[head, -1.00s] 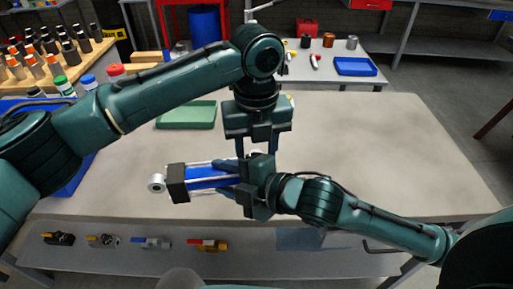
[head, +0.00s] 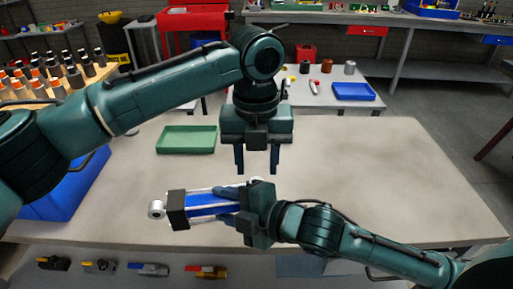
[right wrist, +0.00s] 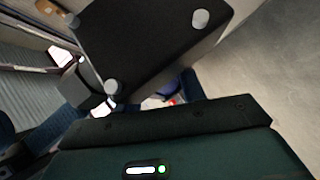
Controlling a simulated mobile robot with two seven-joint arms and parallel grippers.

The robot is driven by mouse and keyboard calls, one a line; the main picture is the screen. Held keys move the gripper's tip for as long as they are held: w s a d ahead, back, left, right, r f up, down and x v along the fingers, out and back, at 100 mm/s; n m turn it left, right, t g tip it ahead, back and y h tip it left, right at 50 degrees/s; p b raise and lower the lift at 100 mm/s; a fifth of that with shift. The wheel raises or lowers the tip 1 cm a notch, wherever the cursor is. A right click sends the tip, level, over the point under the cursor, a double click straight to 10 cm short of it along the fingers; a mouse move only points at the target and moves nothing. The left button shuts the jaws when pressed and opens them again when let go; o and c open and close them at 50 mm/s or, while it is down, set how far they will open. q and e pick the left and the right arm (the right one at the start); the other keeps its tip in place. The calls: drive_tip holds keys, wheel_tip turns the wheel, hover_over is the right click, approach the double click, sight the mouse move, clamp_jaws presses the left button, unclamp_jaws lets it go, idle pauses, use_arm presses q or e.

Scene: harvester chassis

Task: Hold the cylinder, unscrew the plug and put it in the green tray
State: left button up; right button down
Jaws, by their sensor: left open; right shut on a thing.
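The cylinder (head: 212,205) has a blue body, a black end block and a silver rod eye at its left end. My right gripper (head: 232,208) is shut around it and holds it level above the table's front part. A black end block (right wrist: 150,45) fills the upper middle of the right wrist view. My left gripper (head: 257,168) points down with its fingers apart and empty, just above and behind my right gripper. The green tray (head: 187,139) lies on the table behind the cylinder, and looks empty. I cannot make out the plug.
A blue bin (head: 50,195) stands at the table's left edge. The grey table (head: 390,170) is clear on the right. Several fittings lie on a shelf below the front edge. A second table behind bears a blue tray (head: 353,91) and small parts.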

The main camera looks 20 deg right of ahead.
sight(257, 177)
use_arm(q)
drive_tip(key=shift+f, duration=2.1)
drive_tip(key=shift+c, duration=0.2)
clamp_jaws()
drive_tip(key=n, duration=0.3)
drive_tip(key=shift+o, duration=0.6)
unclamp_jaws()
